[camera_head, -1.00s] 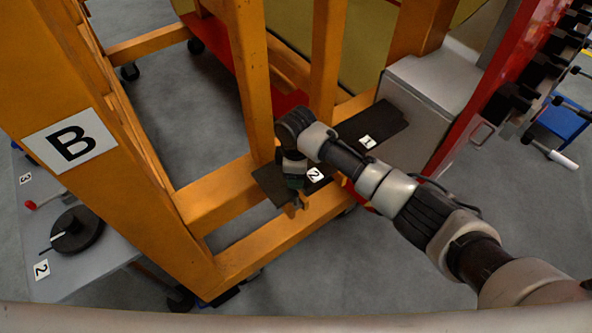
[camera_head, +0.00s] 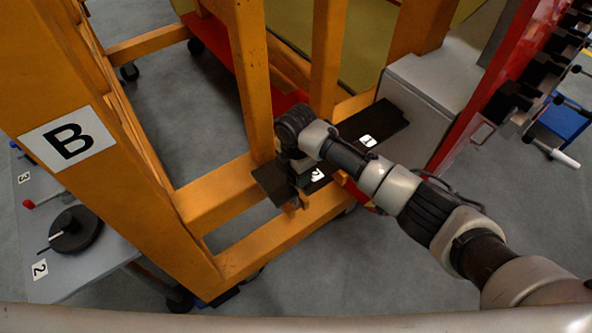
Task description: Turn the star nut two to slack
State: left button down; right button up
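A dark plate (camera_head: 270,184) lies across the orange frame's lower beams. It carries a white label 2 (camera_head: 317,175), now partly covered, and a white label 1 (camera_head: 367,140) farther right. Star nut two cannot be made out; the spot beside label 2 is covered by my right wrist. My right arm comes in from the right, and its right gripper (camera_head: 297,180) points down at the plate right beside label 2. The fingers are small, dark and mostly hidden, so I cannot tell whether they are open or hold the nut. My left gripper is out of view.
The orange frame's upright post (camera_head: 252,85) stands close behind my wrist. A grey box (camera_head: 425,95) and a red rack (camera_head: 480,90) are to the right. A grey table (camera_head: 85,275) with a black disc (camera_head: 75,230) is at left. Open floor shows at lower right.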

dwell(0.5)
jog(key=o, duration=0.9)
jog(key=shift+o, duration=0.2)
jog(key=shift+r, duration=0.1)
notch_tip(320, 180, up, 9)
jog(key=b, duration=0.3)
jog(key=shift+r, duration=0.85)
